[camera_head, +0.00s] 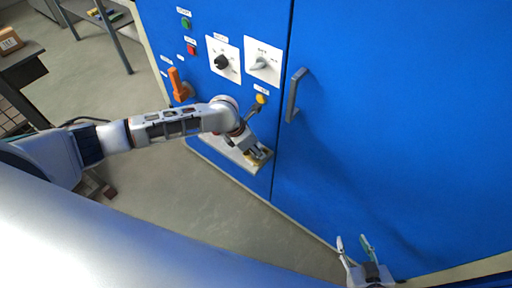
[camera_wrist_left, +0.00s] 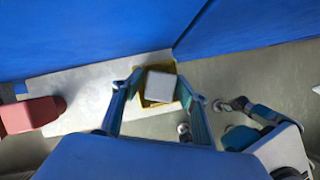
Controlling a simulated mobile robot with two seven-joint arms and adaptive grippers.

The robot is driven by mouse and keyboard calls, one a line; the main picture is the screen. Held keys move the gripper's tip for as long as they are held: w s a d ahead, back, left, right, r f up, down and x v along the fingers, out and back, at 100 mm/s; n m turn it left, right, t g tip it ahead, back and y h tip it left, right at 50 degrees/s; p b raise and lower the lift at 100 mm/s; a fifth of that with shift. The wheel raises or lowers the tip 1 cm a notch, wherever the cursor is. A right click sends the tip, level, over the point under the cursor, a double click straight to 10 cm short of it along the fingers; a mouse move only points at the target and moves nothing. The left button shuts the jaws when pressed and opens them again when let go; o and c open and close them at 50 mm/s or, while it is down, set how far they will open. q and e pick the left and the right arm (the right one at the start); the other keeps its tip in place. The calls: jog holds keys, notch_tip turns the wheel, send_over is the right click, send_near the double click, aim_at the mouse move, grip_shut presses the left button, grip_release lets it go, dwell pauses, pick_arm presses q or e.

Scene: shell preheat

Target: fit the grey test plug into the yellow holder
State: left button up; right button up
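The grey test plug (camera_wrist_left: 161,87) is a pale square block seen from above in the left wrist view. It sits within the outline of the yellow holder (camera_wrist_left: 158,68), whose yellow rim shows around it. How deep it sits is hard to tell. My left gripper (camera_wrist_left: 159,78) has one finger on each side of the plug, with yellow showing between fingertips and plug, so it looks open. In the head view, the left gripper (camera_head: 258,153) is down at the holder and covers most of it. My right gripper (camera_head: 355,243) is open and empty at the bottom.
A white shelf (camera_wrist_left: 95,92) carries the holder on the blue cabinet (camera_head: 400,130). Above are an orange handle (camera_head: 178,84), black knob (camera_head: 222,62), grey knob (camera_head: 259,64) and yellow button (camera_head: 261,99). A door handle (camera_head: 295,94) sticks out to the right.

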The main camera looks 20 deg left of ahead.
pick_arm(q)
jog(key=shift+r, duration=0.25)
jog(key=p+v, duration=0.2)
jog(key=v, duration=1)
jog(key=s+d+f+n+t+h, duration=0.2)
jog(key=s+d+n, duration=0.1)
jog(key=d+n, duration=0.5)
jog(key=s+d+f+n+t+h, duration=0.15)
jog(key=d+n, duration=0.35)
jog(key=n, duration=0.5)
jog(key=s+a+f+n+t+y, duration=0.2)
jog(key=s+a+f+n, duration=0.2)
jog(key=n, duration=0.7)
jog(key=s+a+f+n+t+y, duration=0.1)
jog(key=s+a+f+n+y, duration=0.1)
jog(key=s+a+f+n, duration=0.3)
jog(key=s+a+n, duration=0.4)
jog(key=n, duration=0.2)
jog(key=shift+s+a+t, duration=0.15)
jog(key=shift+s+t, duration=0.15)
jog(key=shift+t, duration=0.05)
